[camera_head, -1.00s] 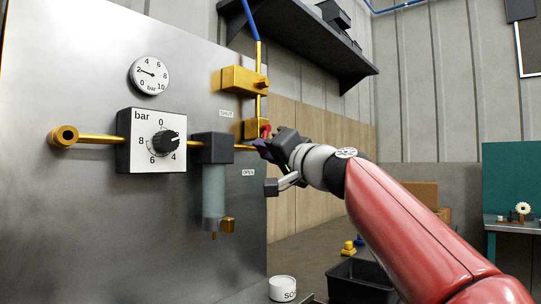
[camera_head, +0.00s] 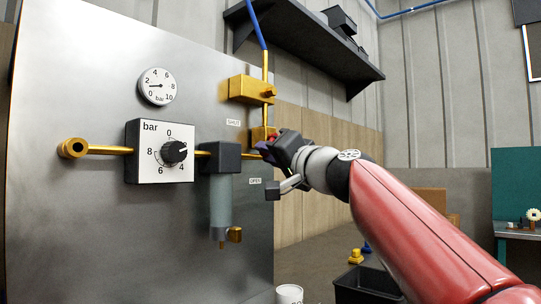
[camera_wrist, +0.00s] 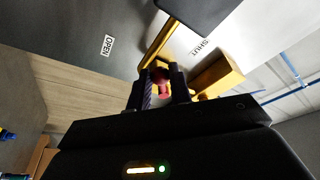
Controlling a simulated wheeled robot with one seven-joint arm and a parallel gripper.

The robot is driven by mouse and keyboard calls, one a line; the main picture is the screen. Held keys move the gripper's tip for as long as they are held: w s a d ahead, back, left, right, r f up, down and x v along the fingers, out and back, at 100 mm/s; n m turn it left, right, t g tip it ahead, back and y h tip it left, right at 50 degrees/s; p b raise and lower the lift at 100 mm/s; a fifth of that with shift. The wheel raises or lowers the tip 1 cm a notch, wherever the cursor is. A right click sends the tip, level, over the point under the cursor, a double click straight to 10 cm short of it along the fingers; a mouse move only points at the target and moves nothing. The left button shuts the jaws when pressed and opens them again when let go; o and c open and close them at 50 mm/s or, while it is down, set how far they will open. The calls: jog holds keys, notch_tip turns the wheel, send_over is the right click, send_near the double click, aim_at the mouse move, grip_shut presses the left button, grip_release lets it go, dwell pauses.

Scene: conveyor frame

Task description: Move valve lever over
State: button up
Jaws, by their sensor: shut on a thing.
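The valve lever (camera_wrist: 163,80) shows red between my fingertips in the wrist view, and only a small red part of it shows in the head view (camera_head: 272,138). My gripper (camera_wrist: 160,85) is shut on the lever; in the head view my gripper (camera_head: 271,148) is at the right edge of the panel and hides most of the lever. The brass valve body (camera_head: 258,133) is just behind. A SHUT label (camera_head: 233,123) is up and left of my gripper, and an OPEN label (camera_head: 255,181) is below it.
The steel panel (camera_head: 70,210) carries a gauge (camera_head: 157,88), a pressure dial (camera_head: 160,151) and a filter bowl (camera_head: 220,200). A brass block (camera_head: 250,90) is above the valve. A dark shelf (camera_head: 300,45) overhangs at the back. A black bin (camera_head: 365,285) stands below my arm.

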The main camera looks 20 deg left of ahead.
jog(key=shift+r, duration=0.15)
jog(key=shift+s+a+r+p, duration=0.15)
jog(key=shift+s+r+p, duration=0.25)
jog(key=shift+r+p, duration=0.2)
jog(key=shift+o, duration=0.2)
jog(key=shift+s+r, duration=0.25)
jog(key=shift+r, duration=0.65)
jog(key=o, duration=0.8)
jog(key=shift+o, duration=0.2)
jog(key=shift+f, duration=0.1)
